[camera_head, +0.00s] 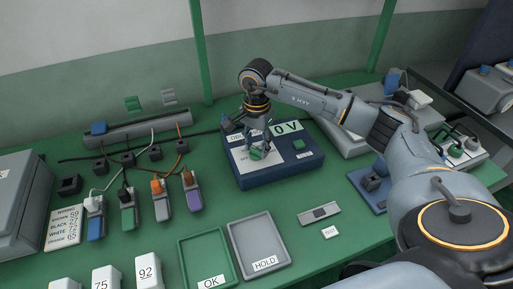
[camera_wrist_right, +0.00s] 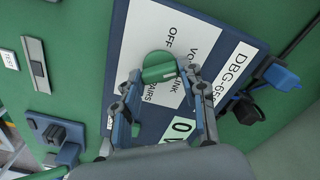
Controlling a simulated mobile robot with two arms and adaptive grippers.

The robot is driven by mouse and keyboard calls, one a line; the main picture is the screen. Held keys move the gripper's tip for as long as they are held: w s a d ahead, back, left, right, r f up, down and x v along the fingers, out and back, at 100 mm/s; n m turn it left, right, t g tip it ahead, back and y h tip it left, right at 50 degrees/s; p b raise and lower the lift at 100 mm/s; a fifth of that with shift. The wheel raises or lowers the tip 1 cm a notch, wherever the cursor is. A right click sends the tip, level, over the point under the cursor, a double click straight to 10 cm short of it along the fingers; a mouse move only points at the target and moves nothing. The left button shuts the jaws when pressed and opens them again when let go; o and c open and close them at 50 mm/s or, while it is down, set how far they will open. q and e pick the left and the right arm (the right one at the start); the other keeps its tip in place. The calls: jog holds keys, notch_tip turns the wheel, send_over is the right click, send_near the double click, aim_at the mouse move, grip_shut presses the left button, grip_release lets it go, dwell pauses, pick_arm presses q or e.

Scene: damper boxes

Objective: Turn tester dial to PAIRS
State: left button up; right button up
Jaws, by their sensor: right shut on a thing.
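The blue tester (camera_head: 275,165) stands on the green bench, with a white face plate and a display reading "0 V" (camera_head: 288,127). Its green dial (camera_head: 258,153) sits on the face plate below my right gripper (camera_head: 257,143). In the right wrist view the dial (camera_wrist_right: 159,67) shows a light mark on its right side, and labels including "OFF" and part of "PAIRS" are around it. My right gripper (camera_wrist_right: 165,85) is shut on the dial, with its fingers on either side. Part of the lettering is hidden by the fingers. My left gripper is not in view.
A green "OK" tray (camera_head: 184,243) and a grey "HOLD" tray (camera_head: 231,247) lie in front of the tester. Several coloured plug units, including a purple one (camera_head: 194,200), stand to the left with cables. A dark blue block (camera_head: 372,183) stands to the right.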

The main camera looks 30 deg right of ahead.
jog(key=m+b, duration=0.1)
jog(key=m, duration=0.5)
jog(key=m+b, duration=0.1)
jog(key=m, duration=0.5)
jog(key=shift+m, duration=0.4)
jog(key=m, duration=1.2)
jog(key=shift+m, duration=0.3)
jog(key=o, duration=1.1)
jog(key=shift+o, duration=0.2)
